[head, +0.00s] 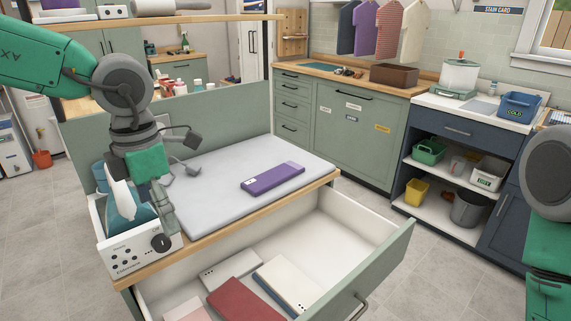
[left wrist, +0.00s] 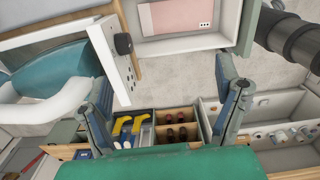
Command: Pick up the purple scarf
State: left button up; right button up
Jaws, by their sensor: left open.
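The purple scarf (head: 272,178) is folded into a flat, narrow rectangle. It lies on the right part of a light grey pad (head: 225,160) on the worktop in the head view, with nothing on top of it. My left gripper (head: 180,185) is to the left of the scarf, over the left end of the pad, and apart from it. In the left wrist view its two fingers (left wrist: 165,78) are spread, with nothing held between them. The scarf does not show in that view. My right arm is at the right edge of the head view; its gripper is out of the picture.
A white appliance (head: 145,255) with a knob and a teal iron (head: 125,205) stand close by my left gripper. An open drawer (head: 375,250) below the worktop holds folded cloths. A green panel (head: 220,115) rises behind the pad. The pad around the scarf is clear.

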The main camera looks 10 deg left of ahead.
aim_at(259, 184)
jog(key=i+l, duration=0.2)
jog(key=i, duration=0.2)
jog(key=i+l, duration=0.15)
jog(key=i, duration=0.25)
jog(key=i+l, duration=0.2)
jog(key=i, duration=0.2)
